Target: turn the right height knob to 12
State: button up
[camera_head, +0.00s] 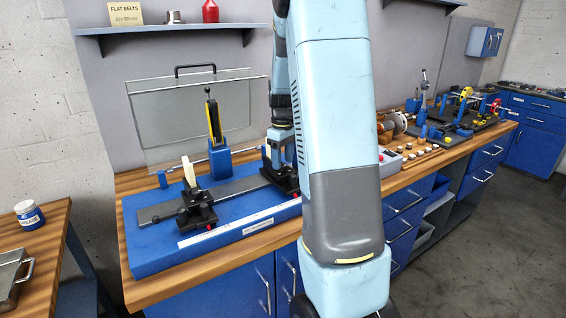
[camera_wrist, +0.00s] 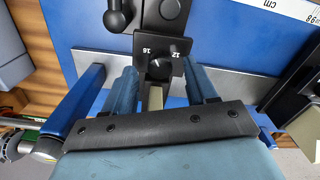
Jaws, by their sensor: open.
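The right height knob (camera_wrist: 160,68) is a dark round knob on a black plate (camera_wrist: 150,45) marked 16 and 12, in the wrist view. Its exact setting cannot be read. My gripper (camera_wrist: 161,78) is open, with one blue finger on each side of the knob; I cannot tell whether either touches it. A cream upright piece (camera_wrist: 155,97) shows just below the knob. In the head view the right black support (camera_head: 284,178) stands on the blue base (camera_head: 150,247), partly hidden by my arm. The left support (camera_head: 196,208) carries a similar cream piece.
A grey rail (camera_head: 238,188) joins the supports, with a white ruler (camera_head: 222,232) along the front. A blue post (camera_head: 219,161) with a yellow-black upright and a clear guard (camera_head: 165,122) stand behind. More apparatus (camera_head: 465,110) fills the bench to the right.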

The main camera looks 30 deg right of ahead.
jog(key=shift+f, duration=0.75)
jog(key=c, duration=1.1)
